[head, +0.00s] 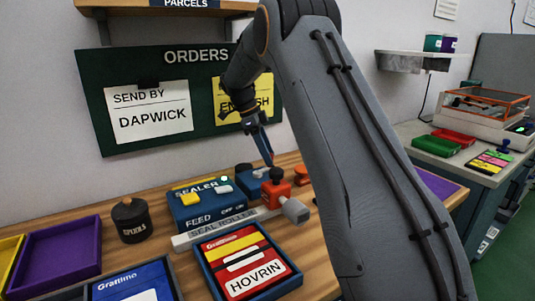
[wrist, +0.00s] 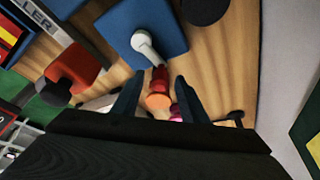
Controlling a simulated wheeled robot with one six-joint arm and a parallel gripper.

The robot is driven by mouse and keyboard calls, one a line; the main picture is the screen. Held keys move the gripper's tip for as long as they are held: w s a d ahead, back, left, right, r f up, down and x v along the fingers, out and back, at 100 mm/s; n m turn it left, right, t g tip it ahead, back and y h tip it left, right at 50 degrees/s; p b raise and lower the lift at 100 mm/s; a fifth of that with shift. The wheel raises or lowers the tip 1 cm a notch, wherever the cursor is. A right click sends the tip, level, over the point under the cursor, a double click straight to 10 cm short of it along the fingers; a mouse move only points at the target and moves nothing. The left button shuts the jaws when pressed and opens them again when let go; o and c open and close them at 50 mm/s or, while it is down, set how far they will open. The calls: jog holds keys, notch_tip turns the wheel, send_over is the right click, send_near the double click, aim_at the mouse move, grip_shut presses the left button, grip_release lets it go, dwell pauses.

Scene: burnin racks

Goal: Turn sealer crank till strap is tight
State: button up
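The crank shows in the wrist view as a pale bent arm (wrist: 147,45) on a blue base (wrist: 120,30), with a red handle and orange end (wrist: 158,98). My gripper (wrist: 157,100) is open, with one finger on each side of the handle and gaps showing. In the head view my gripper (head: 268,158) points down above the back of the bench, just behind the red block (head: 274,195) with its black knob. The blue sealer box (head: 195,208) stands left of it, and the crank is mostly hidden there. I cannot make out the strap or its tension.
A grey seal roller strip (head: 205,236) runs in front of the sealer. A blue tray (head: 291,286) holds a red Hovrin parcel. A black spools pot (head: 131,218) and a purple tray (head: 60,255) stand left. The orders board (head: 200,72) hangs behind my arm.

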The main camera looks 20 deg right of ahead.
jog(key=v, duration=0.7)
jog(key=shift+r+b, duration=0.35)
jog(key=shift+a, duration=0.1)
